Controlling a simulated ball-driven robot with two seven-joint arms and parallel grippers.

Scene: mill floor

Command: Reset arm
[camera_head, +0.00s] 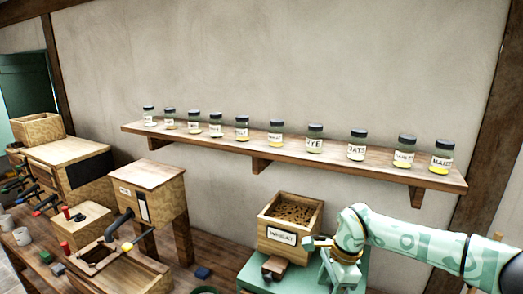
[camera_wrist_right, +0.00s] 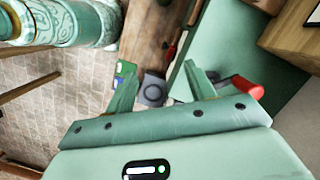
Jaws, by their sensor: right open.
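My right arm comes in from the right in the head view, and its green gripper (camera_head: 338,272) points down beside the wooden wheat box, over or near a green surface (camera_head: 238,266). In the right wrist view the two fingers of my right gripper (camera_wrist_right: 158,72) stand wide apart with nothing held between them. A grey square piece with a round mark (camera_wrist_right: 152,91) shows beyond the gap; how far below it lies I cannot tell. The wheat box (camera_head: 277,236) is labelled and full of grain. My left gripper is in neither view.
A wall shelf (camera_head: 225,143) with several labelled jars runs above the arm. A wooden cabinet (camera_head: 148,177) and an open wooden box (camera_head: 112,267) stand left. A red handle (camera_wrist_right: 240,87) shows beside one finger in the wrist view. Brick floor (camera_wrist_right: 60,110) lies left there.

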